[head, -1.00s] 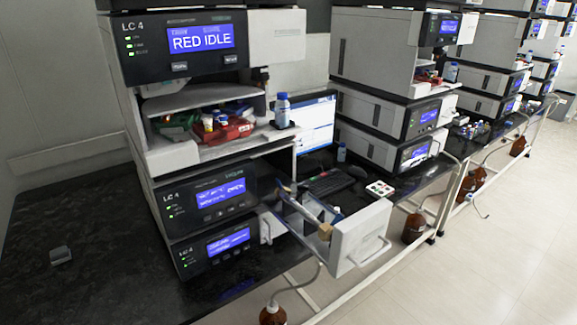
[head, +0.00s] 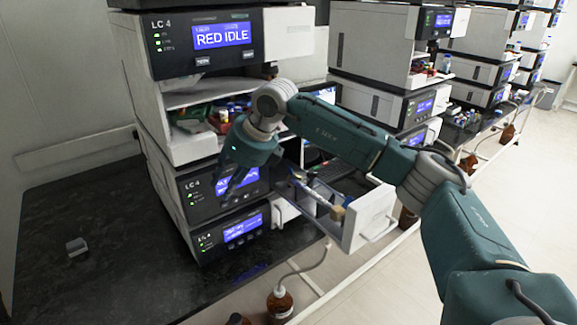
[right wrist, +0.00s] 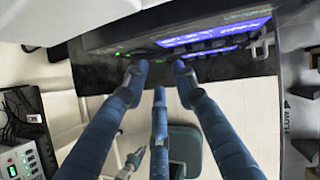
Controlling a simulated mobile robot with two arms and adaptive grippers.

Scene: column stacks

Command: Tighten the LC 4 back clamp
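The LC 4 stack (head: 165,130) stands on the black bench, its top screen reading RED IDLE. Its open drawer (head: 368,215) sticks out at the right, with a pale, stick-like part and a tan block (head: 337,213) inside. My right gripper (head: 232,185) hangs in front of the stack's lower units, left of the drawer. In the right wrist view its fingers (right wrist: 160,80) are spread with nothing between them. Dark clip-like pieces (right wrist: 305,148) show at the right edge beside a FLOW arrow. I cannot tell which is the back clamp.
A shelf in the stack holds red and green items (head: 205,118). A small grey object (head: 76,247) lies on the bare bench at left. A brown bottle (head: 280,303) stands below the bench edge. More instrument stacks (head: 380,90) stand behind my right arm.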

